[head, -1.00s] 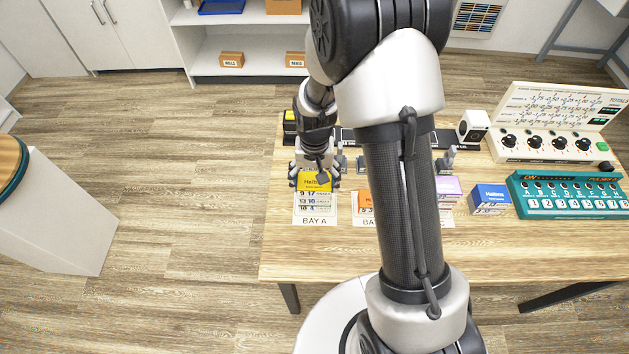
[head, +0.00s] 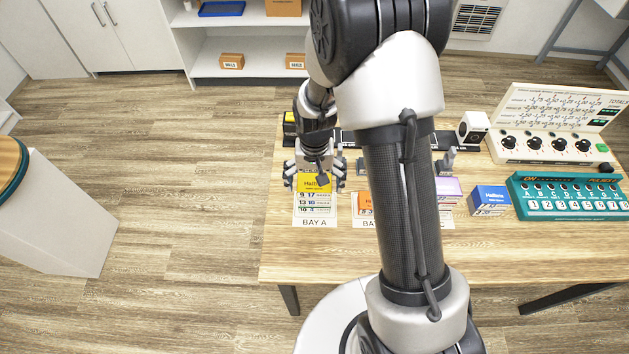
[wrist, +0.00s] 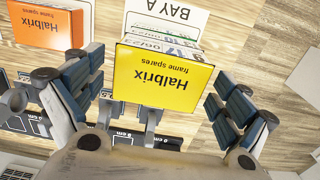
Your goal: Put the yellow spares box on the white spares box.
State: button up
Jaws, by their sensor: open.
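The yellow spares box (head: 314,182) is at the BAY A card, its yellow Halbrix face up; it also shows in the wrist view (wrist: 160,78). White faces with rows of numbers show below its yellow top. I cannot tell whether these belong to one box or to a white box under it. No other white spares box is clearly visible; my arm hides part of the table. My gripper (head: 315,178) is open, its fingers on either side of the yellow box. In the wrist view, gaps show between box and fingers.
An orange box (wrist: 48,25) stands beside the yellow one. A purple box (head: 449,187) and a blue box (head: 490,199) stand farther right. A teal button panel (head: 570,195) and a dial console (head: 548,145) fill the table's right side. The table's front strip is clear.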

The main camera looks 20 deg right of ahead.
notch_tip(320, 180, up, 12)
jog(key=p, duration=0.4)
notch_tip(320, 180, up, 14)
jog(key=n+t, duration=0.1)
jog(key=t, duration=0.1)
send_over(315, 182)
jog(key=s, duration=0.7)
jog(key=s+r+n+t, duration=0.1)
jog(key=s+r, duration=0.2)
jog(key=s, duration=0.4)
jog(key=s+r+n+t, duration=0.1)
jog(key=s+r, duration=0.2)
jog(key=s, duration=0.4)
jog(key=shift+s+r+n+t, duration=0.25)
jog(key=shift+n+t, duration=0.05)
